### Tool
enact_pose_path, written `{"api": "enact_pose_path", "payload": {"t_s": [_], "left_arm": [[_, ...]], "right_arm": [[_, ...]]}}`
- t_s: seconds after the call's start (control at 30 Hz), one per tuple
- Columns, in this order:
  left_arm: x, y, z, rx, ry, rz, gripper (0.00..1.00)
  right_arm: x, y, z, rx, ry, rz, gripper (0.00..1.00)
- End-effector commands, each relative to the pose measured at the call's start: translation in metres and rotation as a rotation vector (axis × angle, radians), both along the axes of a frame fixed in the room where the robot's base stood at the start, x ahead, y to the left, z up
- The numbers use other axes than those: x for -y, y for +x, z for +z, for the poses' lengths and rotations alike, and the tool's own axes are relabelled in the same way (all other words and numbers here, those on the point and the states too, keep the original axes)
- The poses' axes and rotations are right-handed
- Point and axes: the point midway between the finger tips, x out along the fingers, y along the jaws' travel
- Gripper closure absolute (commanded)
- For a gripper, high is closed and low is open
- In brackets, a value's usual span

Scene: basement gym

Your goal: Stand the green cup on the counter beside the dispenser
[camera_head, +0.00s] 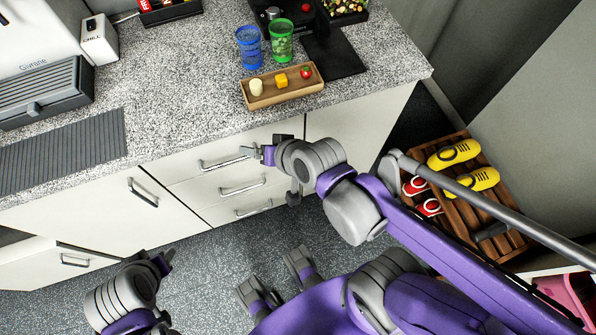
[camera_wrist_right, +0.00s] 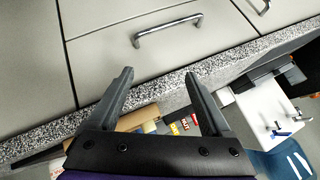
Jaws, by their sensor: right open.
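The green cup (camera_head: 281,41) stands upright on the speckled counter (camera_head: 195,75), close to the right of a blue cup (camera_head: 249,48). A black appliance (camera_head: 297,12), probably the dispenser, stands just behind the cups and is cut off by the top edge. My right gripper (camera_head: 259,153) is open and empty in front of the drawers, below the counter edge and well apart from the cup. The right wrist view shows its spread fingers (camera_wrist_right: 159,76) before a drawer front; no cup is visible there. My left gripper (camera_head: 163,263) is low at the left, its jaws unclear.
A wooden tray (camera_head: 263,101) with small food pieces lies in front of the cups. A dark mat (camera_head: 337,52) lies to their right. Drawer handles (camera_head: 242,187) stick out below the counter. A wooden shoe rack (camera_head: 468,205) stands at right. The counter's left-middle is clear.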

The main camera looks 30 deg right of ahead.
Motion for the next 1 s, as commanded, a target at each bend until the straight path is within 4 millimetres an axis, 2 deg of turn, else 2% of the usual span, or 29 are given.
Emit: {"api": "enact_pose_path", "payload": {"t_s": [0.03, 0.1, 0.2, 0.27, 1.0], "left_arm": [[0.0, 0.0, 0.0, 0.0, 0.0, 0.0, 0.5], [0.0, 0.0, 0.0, 0.0, 0.0, 0.0, 0.5], [0.0, 0.0, 0.0, 0.0, 0.0, 0.0, 0.5], [0.0, 0.0, 0.0, 0.0, 0.0, 0.0, 0.5], [0.0, 0.0, 0.0, 0.0, 0.0, 0.0, 0.5]], "right_arm": [[0.01, -0.023, -0.012, -0.071, -0.125, 0.086, 0.17], [0.023, -0.049, -0.025, -0.162, -0.27, 0.197, 0.17], [0.037, -0.074, -0.035, -0.248, -0.393, 0.298, 0.17], [0.042, -0.081, -0.037, -0.275, -0.427, 0.328, 0.17], [0.043, -0.083, -0.038, -0.285, -0.439, 0.341, 0.17]]}}
